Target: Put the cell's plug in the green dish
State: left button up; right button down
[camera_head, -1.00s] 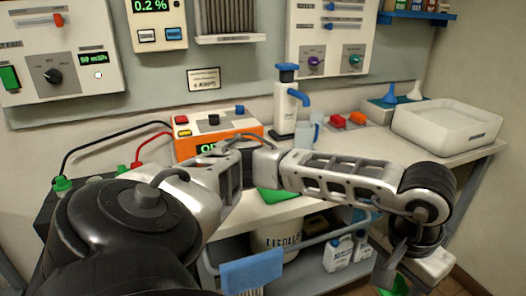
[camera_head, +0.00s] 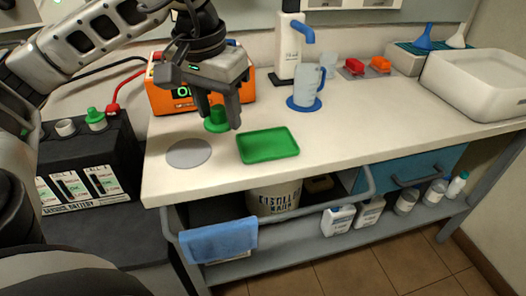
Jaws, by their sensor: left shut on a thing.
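My left gripper (camera_head: 218,112) points down over the bench, shut on a green plug (camera_head: 217,121) between its fingertips. I cannot tell whether the plug touches the bench top. The green dish (camera_head: 268,145) is a shallow rectangular tray lying flat and empty on the bench, just right of and nearer than the plug. The dark battery (camera_head: 100,160) stands at the left, below bench height. On its top a pale ring (camera_head: 65,128) shows without a green plug, and another green plug (camera_head: 96,119) sits beside it. My right gripper is not in view.
A grey disc (camera_head: 188,153) lies left of the dish. The orange meter (camera_head: 172,97) stands behind the gripper. A jug (camera_head: 306,86) on a blue coaster and a pump bottle (camera_head: 287,45) stand behind the dish. A white tub (camera_head: 485,80) is at right. Bench right of the dish is clear.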

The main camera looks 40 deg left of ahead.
pick_arm(q)
jog(key=shift+s+a+r, duration=0.35)
jog(key=shift+a, duration=0.2)
jog(key=shift+w, duration=0.3)
jog(key=w+f, duration=0.2)
jog(key=w, duration=0.2)
jog(key=w+d+f+p, duration=0.1)
jog(key=w+f, duration=0.2)
jog(key=w, duration=0.1)
jog(key=w+d+f, duration=0.1)
jog(key=w+f, duration=0.2)
jog(key=w, duration=0.1)
jog(key=shift+d+f+p, duration=0.1)
jog(key=shift+f+p, duration=0.05)
jog(key=shift+p, duration=0.25)
jog(key=shift+w+f, duration=0.1)
jog(key=shift+f, duration=0.1)
jog(key=f, duration=0.3)
jog(key=shift+w+f+p, duration=0.15)
jog(key=shift+w+p, duration=0.15)
jog(key=shift+f, duration=0.25)
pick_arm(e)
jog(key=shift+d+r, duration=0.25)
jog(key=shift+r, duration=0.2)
